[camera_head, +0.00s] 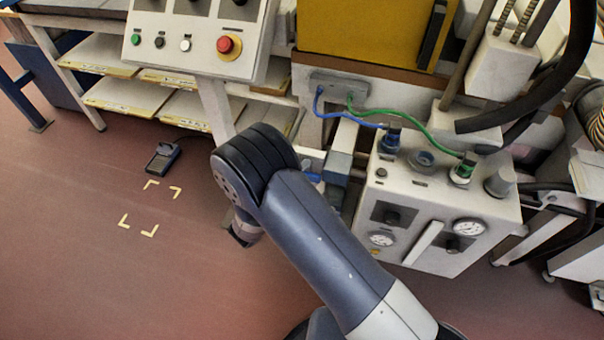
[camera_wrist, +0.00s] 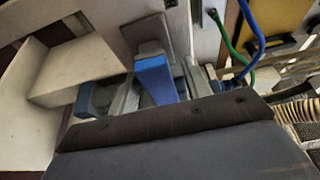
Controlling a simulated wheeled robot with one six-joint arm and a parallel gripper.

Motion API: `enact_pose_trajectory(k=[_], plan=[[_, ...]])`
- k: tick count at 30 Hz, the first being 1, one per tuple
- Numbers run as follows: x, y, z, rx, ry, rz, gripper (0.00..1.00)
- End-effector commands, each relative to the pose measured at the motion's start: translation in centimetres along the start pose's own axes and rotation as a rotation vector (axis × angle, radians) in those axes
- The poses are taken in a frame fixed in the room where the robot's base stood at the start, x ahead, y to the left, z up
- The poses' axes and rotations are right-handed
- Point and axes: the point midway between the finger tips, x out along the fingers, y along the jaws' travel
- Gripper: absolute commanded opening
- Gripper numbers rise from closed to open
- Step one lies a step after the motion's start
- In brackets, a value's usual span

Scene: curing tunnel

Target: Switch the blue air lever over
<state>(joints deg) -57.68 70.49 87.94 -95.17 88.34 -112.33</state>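The blue air lever (camera_wrist: 156,80) stands near the middle of the wrist view, in front of a grey metal mount. In the head view a small blue piece (camera_head: 313,177) shows beside the white unit, mostly hidden behind my arm. My gripper (camera_wrist: 160,92) reaches up from the dark housing at the bottom of the wrist view. Its grey fingers show apart, one on each side of the lever. Whether either finger touches the lever cannot be told. In the head view the fingertips are hidden behind my arm.
A white air unit (camera_head: 440,216) with gauges stands right of my arm. Blue and green hoses (camera_head: 415,124) run above it. A control panel (camera_head: 194,41) with a red button is at the upper left. A pedal (camera_head: 163,157) lies on the floor.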

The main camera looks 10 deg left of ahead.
Motion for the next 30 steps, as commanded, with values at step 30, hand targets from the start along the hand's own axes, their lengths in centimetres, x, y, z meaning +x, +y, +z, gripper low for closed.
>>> enact_pose_trajectory(k=[30], plan=[[-10.7, 0.0, 0.0, 0.001, 0.000, 0.000, 0.47]])
